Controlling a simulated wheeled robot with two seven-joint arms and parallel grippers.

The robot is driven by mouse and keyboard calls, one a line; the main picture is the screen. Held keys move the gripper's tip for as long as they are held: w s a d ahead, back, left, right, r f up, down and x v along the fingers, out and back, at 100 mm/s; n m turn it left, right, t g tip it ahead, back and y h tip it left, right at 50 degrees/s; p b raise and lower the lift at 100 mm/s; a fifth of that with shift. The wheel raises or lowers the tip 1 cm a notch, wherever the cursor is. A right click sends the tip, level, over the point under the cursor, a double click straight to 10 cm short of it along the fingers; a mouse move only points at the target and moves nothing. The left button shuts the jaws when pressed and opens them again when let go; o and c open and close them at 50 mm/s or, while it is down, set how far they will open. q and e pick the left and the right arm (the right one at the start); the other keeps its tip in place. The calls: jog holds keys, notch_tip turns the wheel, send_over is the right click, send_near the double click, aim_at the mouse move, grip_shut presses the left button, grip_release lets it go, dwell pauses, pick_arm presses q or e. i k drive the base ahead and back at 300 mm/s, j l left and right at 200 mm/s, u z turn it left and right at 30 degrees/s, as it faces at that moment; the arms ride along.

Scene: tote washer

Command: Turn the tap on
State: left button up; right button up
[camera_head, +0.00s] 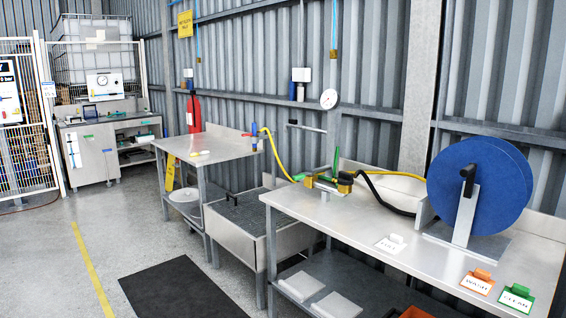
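A brass valve assembly (344,183) that looks like the tap sits at the back left of the right-hand metal table. A green upright lever (336,160) stands beside it, and smaller green and red parts show at its left end. A yellow hose (274,150) runs from its left side up to the left table. A black hose (385,208) leaves its right side. I cannot tell from the picture whether the valve is on or off. Neither of my grippers shows in this view.
A blue hose reel (480,187) stands at the right of the table (395,240). Orange WASH (477,281) and green CLEAN (516,297) tags lie near the front edge. A metal sink (287,243) stands left of the table. A dark mat (180,290) lies on the floor.

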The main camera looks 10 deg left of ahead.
aim_at(296, 178)
jog(key=i+u, duration=0.15)
jog(key=i, duration=0.8)
jog(key=z, duration=0.2)
jog(key=i+j+z, duration=0.15)
jog(key=z, duration=0.2)
jog(key=i+j+z, duration=0.1)
jog(key=j+z, duration=0.25)
jog(key=i+j+z, duration=0.1)
jog(key=j+z, duration=0.25)
jog(key=i+j+z, duration=0.15)
jog(key=j, duration=0.75)
jog(key=j+z, duration=0.1)
jog(key=j, duration=0.8)
jog(key=i, duration=0.05)
